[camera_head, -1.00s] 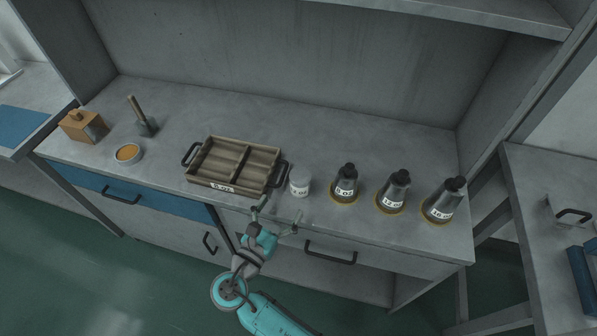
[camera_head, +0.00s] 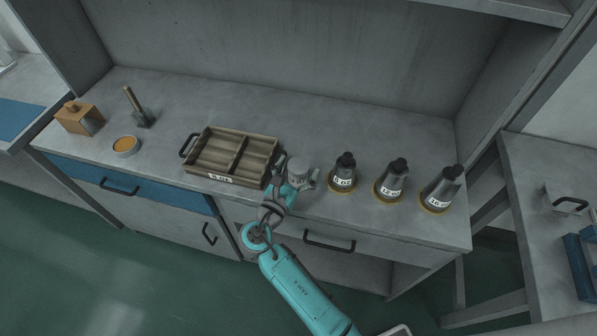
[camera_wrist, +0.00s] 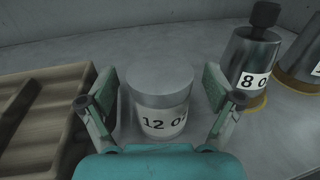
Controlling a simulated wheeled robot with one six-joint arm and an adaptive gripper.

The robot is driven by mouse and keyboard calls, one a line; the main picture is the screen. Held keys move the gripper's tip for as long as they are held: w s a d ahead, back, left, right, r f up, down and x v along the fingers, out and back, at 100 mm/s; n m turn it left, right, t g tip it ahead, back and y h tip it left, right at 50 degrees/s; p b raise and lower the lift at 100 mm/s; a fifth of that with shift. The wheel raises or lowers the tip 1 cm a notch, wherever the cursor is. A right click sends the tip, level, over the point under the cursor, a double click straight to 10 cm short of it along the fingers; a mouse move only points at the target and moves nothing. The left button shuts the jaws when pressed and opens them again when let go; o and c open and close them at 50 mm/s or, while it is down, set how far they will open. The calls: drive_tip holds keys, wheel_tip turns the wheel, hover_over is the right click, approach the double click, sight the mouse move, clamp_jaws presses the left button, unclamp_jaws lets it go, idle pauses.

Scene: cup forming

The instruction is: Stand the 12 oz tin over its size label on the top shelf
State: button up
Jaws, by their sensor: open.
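The tin (camera_wrist: 160,92) is a short grey cylinder with a white band reading "12 oz". It stands upright on the counter, just right of the wooden tray. In the head view the tin (camera_head: 298,167) is partly covered by my gripper (camera_head: 299,183). In the wrist view my gripper (camera_wrist: 162,100) is open, with one finger on each side of the tin and small gaps showing. The top shelf (camera_head: 510,8) shows only as an edge at the upper right of the head view. Its size label is not in view.
A wooden tray (camera_head: 211,178) labelled "8 oz" is close on the left. Three dark cup-shaped formers (camera_head: 343,172), (camera_head: 391,180), (camera_head: 442,190) stand to the right. The counter behind is clear.

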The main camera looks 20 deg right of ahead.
drive_tip(key=c, duration=1.5)
